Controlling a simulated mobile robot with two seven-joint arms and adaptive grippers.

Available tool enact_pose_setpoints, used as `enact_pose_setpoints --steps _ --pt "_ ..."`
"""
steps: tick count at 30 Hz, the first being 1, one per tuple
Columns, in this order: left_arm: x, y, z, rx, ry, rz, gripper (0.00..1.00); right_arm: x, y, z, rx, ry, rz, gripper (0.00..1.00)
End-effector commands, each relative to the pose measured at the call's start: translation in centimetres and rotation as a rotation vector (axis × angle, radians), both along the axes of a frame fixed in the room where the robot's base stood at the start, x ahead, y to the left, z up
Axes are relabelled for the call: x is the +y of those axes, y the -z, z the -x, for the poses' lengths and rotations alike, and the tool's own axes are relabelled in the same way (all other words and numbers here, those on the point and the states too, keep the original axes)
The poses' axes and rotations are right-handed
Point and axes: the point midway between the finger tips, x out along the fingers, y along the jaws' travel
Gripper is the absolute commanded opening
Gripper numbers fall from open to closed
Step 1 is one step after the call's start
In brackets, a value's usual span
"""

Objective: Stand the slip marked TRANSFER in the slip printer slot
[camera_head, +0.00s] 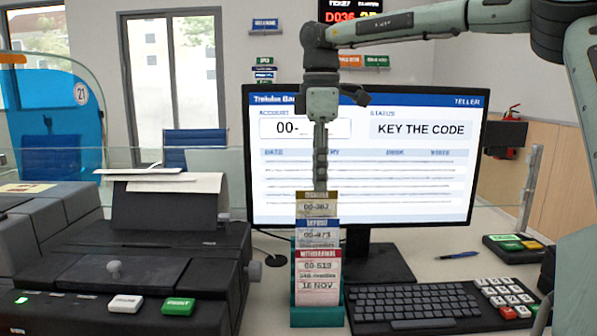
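A teal upright holder (318,316) stands on the counter before the monitor and holds slips in a stepped stack. The rearmost is a tan-headed slip (317,208) reading about 00-382; its header is too blurred to read surely as TRANSFER. In front are a blue-headed DEPOSIT slip (317,236) and a red-headed WITHDRAWAL slip (317,268). My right gripper (320,186) points down, its fingertips at the tan slip's top edge. Its fingers show edge-on, so grip and opening are unclear. The dark slip printer (120,265) is at left; I cannot make out its slot. My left gripper is out of view.
The monitor (420,180) reads KEY THE CODE, with account 00-_. A keyboard (415,303) and number keypad (507,297) lie right of the holder. A pen (457,255) and a small dark device (512,247) lie behind them. Green and white buttons sit on the printer's front.

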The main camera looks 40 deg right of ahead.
Motion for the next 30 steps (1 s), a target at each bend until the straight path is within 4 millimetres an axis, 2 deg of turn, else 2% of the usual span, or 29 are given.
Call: enact_pose_setpoints --steps 5,18,24,30 --pt "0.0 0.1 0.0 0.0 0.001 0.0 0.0 0.0 0.6 0.0 0.001 -0.001 -0.001 0.27" --pt "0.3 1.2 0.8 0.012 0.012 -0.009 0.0 0.0 6.7 0.0 0.001 0.0 -0.002 0.27" --pt "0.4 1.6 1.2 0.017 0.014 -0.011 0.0 0.0 7.8 0.0 -0.001 -0.001 -0.001 0.27" --pt "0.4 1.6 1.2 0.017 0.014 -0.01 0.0 0.0 7.8 0.0 -0.001 0.0 0.0 0.27"
